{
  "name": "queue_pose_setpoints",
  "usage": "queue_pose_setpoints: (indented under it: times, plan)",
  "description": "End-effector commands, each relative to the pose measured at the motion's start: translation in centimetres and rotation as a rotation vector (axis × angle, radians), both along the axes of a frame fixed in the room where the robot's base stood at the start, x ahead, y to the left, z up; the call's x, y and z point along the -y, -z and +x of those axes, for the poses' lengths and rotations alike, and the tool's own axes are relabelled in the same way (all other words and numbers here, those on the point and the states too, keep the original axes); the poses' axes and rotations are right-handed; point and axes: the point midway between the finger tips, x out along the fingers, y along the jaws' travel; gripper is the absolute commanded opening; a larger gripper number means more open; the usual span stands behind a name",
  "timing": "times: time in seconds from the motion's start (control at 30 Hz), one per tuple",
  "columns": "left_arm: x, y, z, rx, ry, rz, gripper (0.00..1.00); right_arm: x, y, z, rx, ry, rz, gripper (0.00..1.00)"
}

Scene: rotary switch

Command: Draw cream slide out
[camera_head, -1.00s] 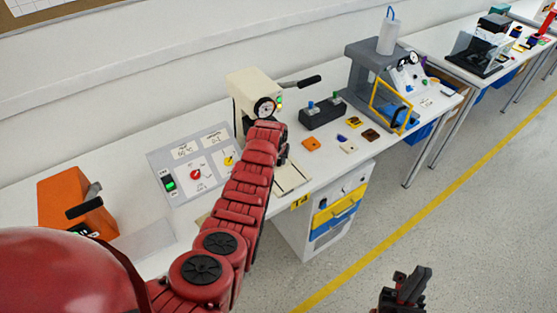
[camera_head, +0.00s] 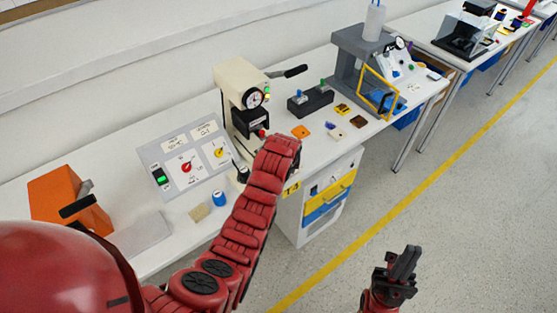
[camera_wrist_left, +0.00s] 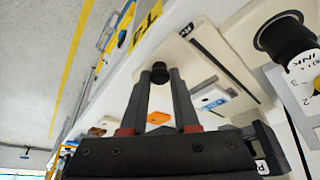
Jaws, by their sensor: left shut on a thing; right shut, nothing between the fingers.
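The cream slide (camera_wrist_left: 188,62) shows in the left wrist view as a flat cream plate. A black knob (camera_wrist_left: 158,73) is at its near edge. My left gripper (camera_wrist_left: 158,80) has its fingertips closed on the knob. In the head view my left arm's end hides the gripper, the knob and the slide. The cream press (camera_head: 240,82), with a round gauge and a black lever, stands behind the arm's end. My right gripper (camera_head: 404,262) is shut and empty, above the floor at the bottom right.
A switch panel (camera_head: 185,160) and an orange device (camera_head: 68,200) stand left on the bench. A blue cylinder (camera_head: 218,198) lies near the panel. A drawer cabinet (camera_head: 325,200) is below. Floor at right is free.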

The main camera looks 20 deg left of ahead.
Motion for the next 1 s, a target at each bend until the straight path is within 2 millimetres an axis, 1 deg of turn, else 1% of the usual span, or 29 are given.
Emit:
queue_pose_setpoints:
  times: [0.03,0.13,0.5,0.53,0.67,0.7,1.0]
  plan:
    - [0.8,0.2,-0.5,-0.001,0.003,-0.003,0.0,0.0,0.3,0.0,0.0,0.0,0.0,0.0]
    - [1.4,0.0,-0.9,0.005,0.003,-0.005,0.0,0.0,0.4,0.0,0.0,0.0,0.0,0.0]
    - [1.8,0.0,-1.2,0.0,0.002,-0.007,0.0,0.0,0.4,0.0,0.0,0.0,0.0,0.0]
    - [1.8,0.0,-1.2,-0.001,0.003,-0.007,0.34,0.0,0.4,0.0,0.0,0.0,0.0,0.0]
    - [1.7,0.0,-1.2,-0.001,0.001,-0.006,0.57,0.0,0.4,0.0,0.0,0.0,0.0,0.0]
    - [1.6,0.0,-1.2,-0.001,0.001,-0.005,0.59,0.0,0.4,0.0,0.0,0.0,0.0,0.0]
    - [1.5,-0.1,-1.2,0.0,-0.001,-0.003,0.59,0.0,0.5,0.0,0.0,0.0,0.0,0.0]
